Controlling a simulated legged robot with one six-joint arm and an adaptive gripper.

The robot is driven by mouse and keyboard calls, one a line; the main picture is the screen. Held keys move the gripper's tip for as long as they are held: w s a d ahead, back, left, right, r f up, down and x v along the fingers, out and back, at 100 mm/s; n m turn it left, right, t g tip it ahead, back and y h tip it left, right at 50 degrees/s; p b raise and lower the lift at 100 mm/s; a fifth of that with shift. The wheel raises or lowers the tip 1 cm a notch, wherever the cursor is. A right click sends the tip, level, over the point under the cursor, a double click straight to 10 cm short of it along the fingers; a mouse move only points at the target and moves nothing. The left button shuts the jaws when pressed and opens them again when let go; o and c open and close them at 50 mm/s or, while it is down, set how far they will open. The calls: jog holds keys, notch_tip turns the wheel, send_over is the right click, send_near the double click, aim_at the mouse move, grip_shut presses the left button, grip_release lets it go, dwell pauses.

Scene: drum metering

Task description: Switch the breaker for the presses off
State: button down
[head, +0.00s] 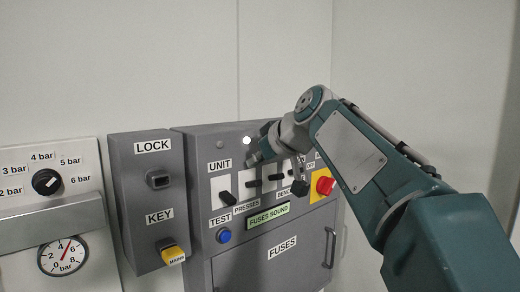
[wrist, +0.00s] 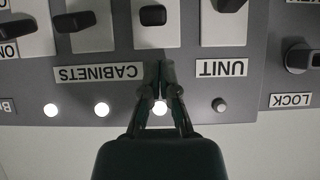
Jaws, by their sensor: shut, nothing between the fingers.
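The breaker for the presses (head: 252,184) is a dark lever on a white plate, second from the left on the grey panel, above the PRESSES label (head: 246,207). In the upside-down wrist view, I take the dark lever (wrist: 152,15) at the top middle to be the same one. I cannot clearly tell whether it is on or off. My gripper (head: 251,162) is shut and empty, just above that breaker, by the CABINETS label (wrist: 102,72). Its closed fingertips (wrist: 167,65) show a small gap to the lever. My wrist partly hides the panel's upper part.
Other breaker levers flank it: the unit lever (head: 227,197) on the left and several to the right. A red knob on a yellow plate (head: 324,185), a blue TEST button (head: 223,236) and a lock box (head: 150,200) are nearby.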

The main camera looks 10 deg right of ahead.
aim_at(258, 181)
jog(key=shift+s+d+f, duration=0.15)
jog(key=shift+f, duration=0.4)
jog(key=shift+s+d+f, duration=0.15)
jog(key=shift+f, duration=0.4)
jog(key=shift+s+d+f+t+y, duration=0.1)
jog(key=shift+s+f+t+y, duration=0.2)
jog(key=shift+t, duration=0.2)
jog(key=shift+s+d+f+t+y, duration=0.1)
jog(key=shift+f+t+y, duration=0.1)
jog(key=shift+t+y, duration=0.25)
jog(key=shift+f+t, duration=0.1)
jog(key=shift+t, duration=0.15)
jog(key=shift+s+d+f, duration=0.1)
jog(key=shift+s+f, duration=0.05)
jog(key=shift+f, duration=0.3)
jog(key=shift+s+d+f, duration=0.1)
jog(key=shift+f, duration=0.35)
jog(key=shift+r, duration=0.15)
jog(key=shift+r, duration=0.65)
jog(key=shift+r, duration=0.1)
